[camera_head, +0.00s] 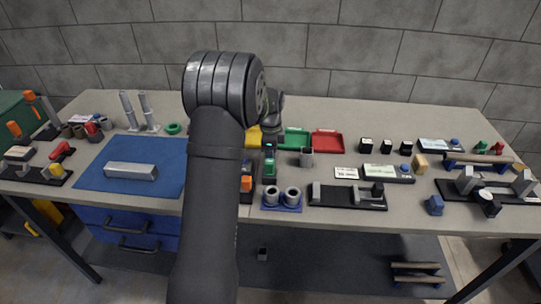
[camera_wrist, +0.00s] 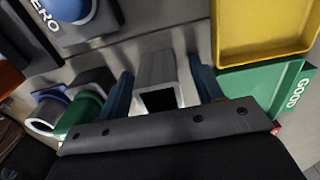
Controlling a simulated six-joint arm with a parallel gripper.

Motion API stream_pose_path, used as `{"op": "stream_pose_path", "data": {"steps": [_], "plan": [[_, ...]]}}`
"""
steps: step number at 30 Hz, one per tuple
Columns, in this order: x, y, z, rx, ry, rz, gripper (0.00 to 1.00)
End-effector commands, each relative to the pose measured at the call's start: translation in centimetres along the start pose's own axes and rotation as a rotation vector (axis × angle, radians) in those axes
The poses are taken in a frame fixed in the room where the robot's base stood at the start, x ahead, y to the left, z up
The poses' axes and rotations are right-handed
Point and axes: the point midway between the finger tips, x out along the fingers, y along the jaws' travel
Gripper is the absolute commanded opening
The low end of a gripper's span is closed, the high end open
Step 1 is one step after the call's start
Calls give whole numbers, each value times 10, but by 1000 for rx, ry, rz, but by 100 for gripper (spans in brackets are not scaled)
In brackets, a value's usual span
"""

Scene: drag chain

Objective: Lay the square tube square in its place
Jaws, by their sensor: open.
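A grey square tube with a dark square opening (camera_wrist: 158,78) lies between the two blue fingers of my gripper (camera_wrist: 162,92) in the wrist view. The fingers are open, with narrow gaps showing beside the tube. Its lower part is hidden behind the dark gripper body. In the head view my arm hides most of the gripper's surroundings. The tube's place cannot be made out.
A yellow tray (camera_wrist: 262,28) and a green tray marked GOOD (camera_wrist: 262,88) lie to the right in the wrist view. Ring holders (camera_head: 282,205) and a black fixture (camera_head: 345,202) stand in front. A silver block (camera_head: 131,171) lies on the blue mat (camera_head: 165,153).

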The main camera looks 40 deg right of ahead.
Motion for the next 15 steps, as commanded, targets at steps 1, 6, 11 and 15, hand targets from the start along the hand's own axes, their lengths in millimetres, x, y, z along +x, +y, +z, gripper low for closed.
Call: {"op": "stream_pose_path", "data": {"steps": [1,6,11,15], "plan": [[0,0,0,0,0,0,60],[0,0,0,0,0,0,40],[-1,0,0,0,0,0,9],[-1,0,0,0,0,-1,3]]}}
